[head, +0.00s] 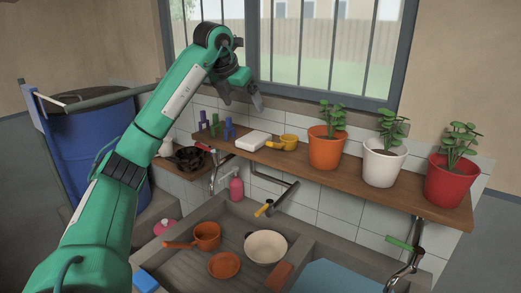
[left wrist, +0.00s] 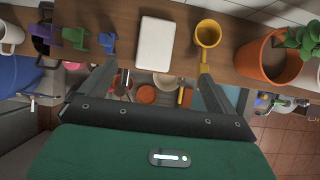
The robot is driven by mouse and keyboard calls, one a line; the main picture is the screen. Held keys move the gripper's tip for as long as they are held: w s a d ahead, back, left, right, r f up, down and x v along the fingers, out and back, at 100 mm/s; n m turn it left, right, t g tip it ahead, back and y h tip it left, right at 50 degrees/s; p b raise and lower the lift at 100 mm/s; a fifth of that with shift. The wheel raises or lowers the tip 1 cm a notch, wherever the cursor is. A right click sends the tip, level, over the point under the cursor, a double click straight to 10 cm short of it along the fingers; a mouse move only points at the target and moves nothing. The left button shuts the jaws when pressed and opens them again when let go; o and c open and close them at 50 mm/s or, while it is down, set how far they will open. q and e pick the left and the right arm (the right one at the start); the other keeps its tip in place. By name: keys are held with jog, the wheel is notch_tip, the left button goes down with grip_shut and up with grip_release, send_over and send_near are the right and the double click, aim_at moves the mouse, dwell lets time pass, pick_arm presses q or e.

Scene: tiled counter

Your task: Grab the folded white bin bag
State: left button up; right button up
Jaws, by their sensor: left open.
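The folded white bin bag (head: 253,140) is a flat white rectangle lying on the wooden shelf, between the small coloured items and a yellow cup. In the left wrist view the bag (left wrist: 154,42) lies ahead of the fingers, roughly centred between their lines. My left gripper (head: 243,101) hangs above the shelf, just above and slightly left of the bag, apart from it. In the left wrist view its two fingers (left wrist: 154,77) are spread with nothing between them. My right gripper is not in view.
A yellow cup (head: 290,141) stands right beside the bag. Orange (head: 326,150), white (head: 382,164) and red (head: 450,182) plant pots stand further right. Small coloured chair-shaped items (head: 215,126) stand to the left. The barred window (head: 300,45) is behind; a sink (head: 205,260) with pans lies below.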

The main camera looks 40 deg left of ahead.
pick_arm(q)
send_near(253, 137)
jog(key=shift+w+d+f+p, duration=0.15)
jog(key=shift+w+f+p, duration=0.1)
jog(key=shift+w+f, duration=0.3)
jog(key=shift+w+d+f+p, duration=0.2)
jog(key=shift+w+f, duration=0.2)
jog(key=shift+w, duration=0.25)
jog(key=shift+w+a+f, duration=0.15)
jog(key=shift+w+f, duration=0.15)
jog(key=shift+f, duration=0.35)
jog(key=f, duration=0.1)
jog(key=f+p, duration=0.1)
jog(key=w+f, duration=0.1)
jog(key=shift+a+f, duration=0.2)
jog(key=shift+a, duration=0.2)
jog(key=shift+w+f+p, duration=0.3)
jog(key=shift+f, duration=0.2)
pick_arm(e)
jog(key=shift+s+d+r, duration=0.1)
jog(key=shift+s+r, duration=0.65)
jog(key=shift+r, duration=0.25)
pick_arm(q)
jog(key=shift+f, duration=0.25)
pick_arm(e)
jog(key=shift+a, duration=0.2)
